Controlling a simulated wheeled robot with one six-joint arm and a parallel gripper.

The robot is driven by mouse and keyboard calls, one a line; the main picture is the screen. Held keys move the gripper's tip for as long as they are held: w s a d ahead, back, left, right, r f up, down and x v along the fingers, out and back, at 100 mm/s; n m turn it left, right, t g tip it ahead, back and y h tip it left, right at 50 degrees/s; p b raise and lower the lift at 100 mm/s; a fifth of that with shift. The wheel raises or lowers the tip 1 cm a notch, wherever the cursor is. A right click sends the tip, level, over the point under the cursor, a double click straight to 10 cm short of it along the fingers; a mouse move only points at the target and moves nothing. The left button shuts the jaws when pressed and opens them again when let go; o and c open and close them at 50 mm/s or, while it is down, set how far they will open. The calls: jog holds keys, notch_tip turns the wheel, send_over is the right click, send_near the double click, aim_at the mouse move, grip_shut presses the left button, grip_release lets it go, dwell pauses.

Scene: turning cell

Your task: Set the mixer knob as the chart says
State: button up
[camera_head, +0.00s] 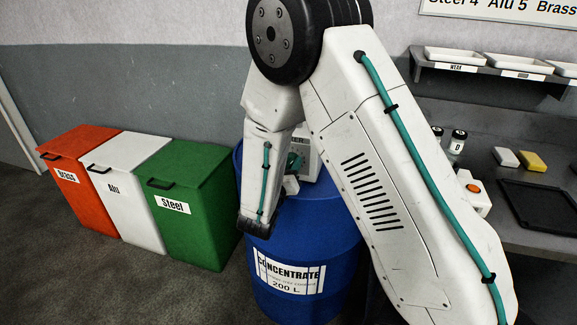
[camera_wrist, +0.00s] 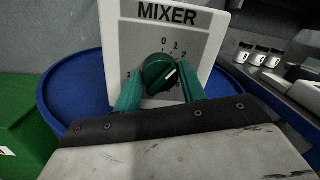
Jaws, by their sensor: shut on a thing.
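The white mixer panel (camera_wrist: 205,42), headed MIXER, stands on the blue drum and fills the middle of the wrist view. Its dark green round knob (camera_wrist: 157,70) has a white pointer mark on its right side, aimed up and right, roughly toward the 2. Some scale figures are hidden or too small to read. My gripper (camera_wrist: 160,88) is shut on the knob, with one teal finger on each side. In the head view my arm hides most of the mixer box (camera_head: 309,146). The wall chart (camera_head: 500,8) is cut off; it reads "Steel 4 Alu 5 Brass".
The blue drum (camera_head: 290,277) is labelled CONCENTRATE 200 L. Red Brass (camera_head: 72,180), white Alu (camera_head: 125,190) and green Steel (camera_head: 190,205) bins stand left of it. A bench with a black tray (camera_head: 540,205) and an orange-button box (camera_head: 473,192) is at right.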

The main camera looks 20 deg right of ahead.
jog(key=shift+n, duration=0.9)
jog(key=o, duration=1)
jog(key=shift+c, duration=0.2)
jog(key=v, duration=0.7)
jog(key=shift+s+a, duration=0.25)
jog(key=shift+s, duration=0.1)
jog(key=shift+f, duration=0.1)
